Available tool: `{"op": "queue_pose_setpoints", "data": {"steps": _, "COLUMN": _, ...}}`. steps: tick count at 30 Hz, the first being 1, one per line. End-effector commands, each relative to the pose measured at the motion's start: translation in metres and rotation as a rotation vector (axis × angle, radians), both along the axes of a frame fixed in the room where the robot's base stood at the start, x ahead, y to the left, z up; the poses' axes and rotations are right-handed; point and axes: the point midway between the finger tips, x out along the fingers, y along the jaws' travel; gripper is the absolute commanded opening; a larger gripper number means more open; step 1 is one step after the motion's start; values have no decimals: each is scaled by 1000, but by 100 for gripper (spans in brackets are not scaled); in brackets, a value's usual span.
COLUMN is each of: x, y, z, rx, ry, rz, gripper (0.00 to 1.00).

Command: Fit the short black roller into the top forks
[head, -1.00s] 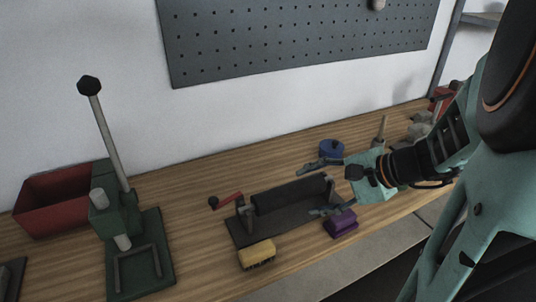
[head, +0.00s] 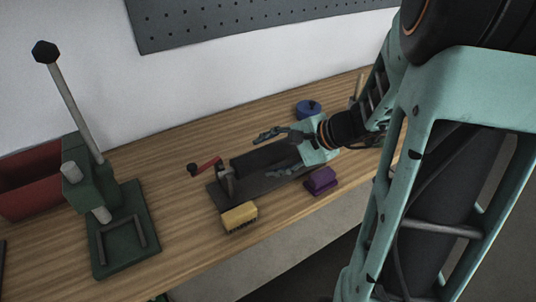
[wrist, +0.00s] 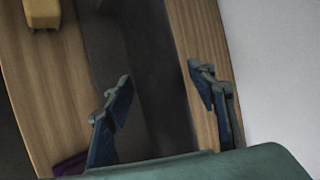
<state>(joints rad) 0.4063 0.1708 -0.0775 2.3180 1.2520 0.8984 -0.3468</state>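A black roller (head: 253,158) lies along a dark base plate (head: 215,196) on the bench. An upright fork (head: 229,181) with a red crank stands at its left end. The roller's right end is hidden by my gripper, and I cannot tell how it is seated. My gripper (head: 273,154) is open over the right part of the roller, one finger on either side of it in the picture. In the wrist view the roller (wrist: 154,65) runs as a dark band between the spread fingers (wrist: 160,88). No contact shows.
A yellow block (head: 239,217) and a purple block (head: 320,180) sit in front of the plate. A green lever press (head: 125,225) and a red bin (head: 28,185) stand left. Bare wood lies between press and plate.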

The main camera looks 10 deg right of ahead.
Motion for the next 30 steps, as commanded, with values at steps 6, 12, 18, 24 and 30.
{"op": "queue_pose_setpoints", "data": {"steps": 6, "x": 0, "y": 0, "z": 0, "rx": 0, "ry": 0, "rz": 0, "gripper": 25}}
{"op": "queue_pose_setpoints", "data": {"steps": 12, "x": 0, "y": 0, "z": 0, "rx": 0, "ry": 0, "rz": 0, "gripper": 3}}
{"op": "queue_pose_setpoints", "data": {"steps": 18, "x": 0, "y": 0, "z": 1, "rx": 1, "ry": -2, "rz": -1, "gripper": 0}}
{"op": "queue_pose_setpoints", "data": {"steps": 24, "x": 1, "y": 0, "z": 5, "rx": 1, "ry": -2, "rz": 0, "gripper": 0}}
{"op": "queue_pose_setpoints", "data": {"steps": 30, "x": 5, "y": -2, "z": 21, "rx": 0, "ry": -4, "rz": 1, "gripper": 0}}
